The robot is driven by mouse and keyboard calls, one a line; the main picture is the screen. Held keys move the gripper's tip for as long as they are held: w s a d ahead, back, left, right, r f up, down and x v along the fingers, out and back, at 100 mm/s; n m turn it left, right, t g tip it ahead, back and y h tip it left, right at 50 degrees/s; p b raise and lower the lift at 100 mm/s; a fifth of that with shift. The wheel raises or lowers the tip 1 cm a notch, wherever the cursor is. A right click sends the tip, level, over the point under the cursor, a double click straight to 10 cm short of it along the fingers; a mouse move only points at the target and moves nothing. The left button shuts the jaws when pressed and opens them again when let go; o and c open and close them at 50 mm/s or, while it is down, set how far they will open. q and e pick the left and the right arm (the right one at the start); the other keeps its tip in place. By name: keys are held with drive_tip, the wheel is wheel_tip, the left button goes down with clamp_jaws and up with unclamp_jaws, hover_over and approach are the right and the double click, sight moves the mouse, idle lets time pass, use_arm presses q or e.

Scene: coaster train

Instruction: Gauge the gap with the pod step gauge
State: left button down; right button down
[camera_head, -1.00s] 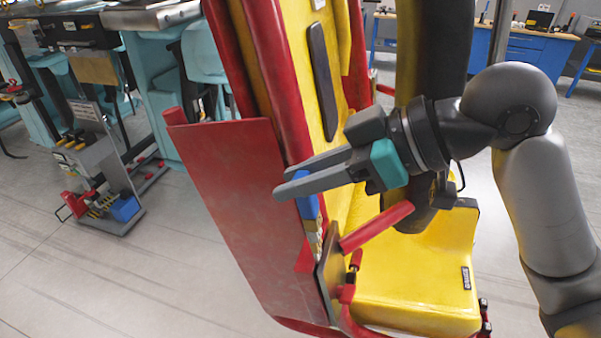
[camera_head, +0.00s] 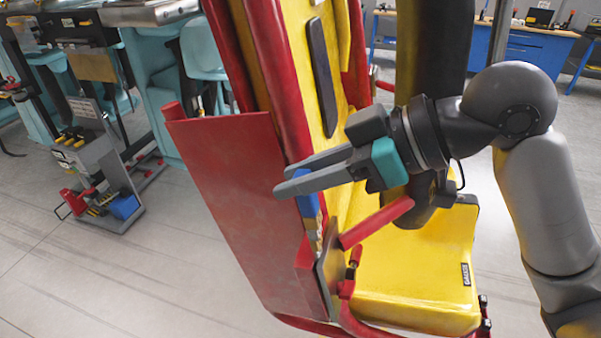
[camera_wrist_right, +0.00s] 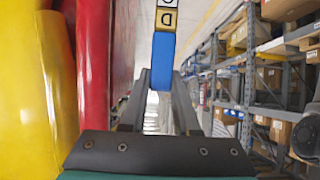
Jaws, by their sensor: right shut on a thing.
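My right gripper (camera_head: 280,178) comes in from the right in the head view. It is shut on the step gauge, whose blue handle (camera_head: 309,204) shows just below the fingers. In the right wrist view the blue handle (camera_wrist_right: 162,60) sits between the fingers, with lettered pale and yellow blocks beyond it. The gauge hangs near the edge between the red panel (camera_head: 225,190) and the yellow seat body (camera_head: 420,275) of the pod. Whether it touches either, I cannot tell. The left gripper is not in view.
A small grey cart (camera_head: 105,175) with red and blue items stands on the floor at the left. Light blue benches (camera_head: 160,70) are behind it. A blue workbench (camera_head: 530,45) is at the back right. In the wrist view, shelves with boxes (camera_wrist_right: 270,78) line the right.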

drive_tip(key=shift+p, duration=0.5)
idle(1.2)
drive_tip(key=shift+a, duration=0.15)
idle(0.3)
drive_tip(key=shift+f, duration=0.2)
idle(1.6)
drive_tip(key=shift+w+a+r+p, duration=0.1)
drive_tip(key=shift+a+r+p, duration=0.1)
drive_tip(key=shift+r+p, duration=1.15)
drive_tip(key=shift+w+a+r+p, duration=0.1)
drive_tip(key=shift+a+r+p, duration=0.15)
drive_tip(key=shift+r+p, duration=0.4)
